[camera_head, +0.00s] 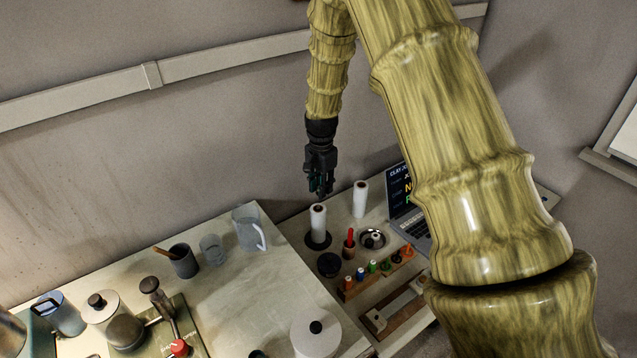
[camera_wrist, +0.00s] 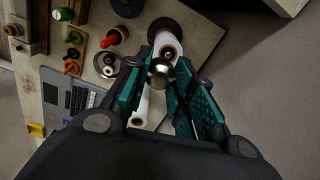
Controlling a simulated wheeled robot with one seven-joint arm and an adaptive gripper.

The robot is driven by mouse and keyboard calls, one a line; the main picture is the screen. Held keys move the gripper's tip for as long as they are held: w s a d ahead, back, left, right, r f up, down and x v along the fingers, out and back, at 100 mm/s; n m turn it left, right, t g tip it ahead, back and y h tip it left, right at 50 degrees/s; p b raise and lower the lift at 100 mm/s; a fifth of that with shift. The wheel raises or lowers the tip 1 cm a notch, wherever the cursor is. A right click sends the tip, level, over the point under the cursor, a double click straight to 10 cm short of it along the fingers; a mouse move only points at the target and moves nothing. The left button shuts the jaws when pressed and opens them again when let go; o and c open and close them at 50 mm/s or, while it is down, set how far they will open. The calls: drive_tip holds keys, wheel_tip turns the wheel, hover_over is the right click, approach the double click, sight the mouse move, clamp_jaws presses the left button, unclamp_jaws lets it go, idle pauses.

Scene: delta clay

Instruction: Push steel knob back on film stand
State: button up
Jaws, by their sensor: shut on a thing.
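My gripper (camera_head: 321,188) points down in the head view, above the film stand. In the wrist view its teal fingers (camera_wrist: 161,82) are shut on a shiny round steel knob (camera_wrist: 160,71) near their tips. The knob cannot be made out in the head view. The film stand has a dark round base (camera_head: 318,241) and carries an upright white roll (camera_head: 318,221). In the wrist view the roll's open end (camera_wrist: 168,43) lies just past the knob, and the two appear apart. A second white roll (camera_head: 360,198) stands further back; the fingers partly hide it in the wrist view.
A rack of coloured pegs (camera_head: 378,269), a red-handled tool (camera_head: 349,240), a metal bowl (camera_head: 373,239) and a laptop (camera_head: 408,200) stand nearby. A glass jug (camera_head: 248,228) and cups are to the left. The wall is close behind the bench.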

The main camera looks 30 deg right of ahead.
sight(318, 205)
drive_tip(key=shift+w+f, duration=0.1)
drive_tip(key=shift+f, duration=0.4)
drive_tip(key=w+f, duration=0.1)
drive_tip(key=w+f+b, duration=0.1)
drive_tip(key=f, duration=0.1)
drive_tip(key=shift+w+a+f, duration=0.1)
drive_tip(key=shift+w+f, duration=0.1)
drive_tip(key=shift+f, duration=0.05)
drive_tip(key=shift+s+f+b, duration=0.35)
drive_tip(key=shift+s+b, duration=0.15)
drive_tip(key=shift+s, duration=0.25)
drive_tip(key=shift+w+f, duration=0.4)
drive_tip(key=shift+w, duration=0.1)
drive_tip(key=shift+s+r, duration=0.25)
drive_tip(key=shift+s, duration=0.05)
drive_tip(key=shift+w+f, duration=0.15)
drive_tip(key=shift+w, duration=0.05)
drive_tip(key=shift+s+p, duration=0.15)
drive_tip(key=shift+p, duration=0.2)
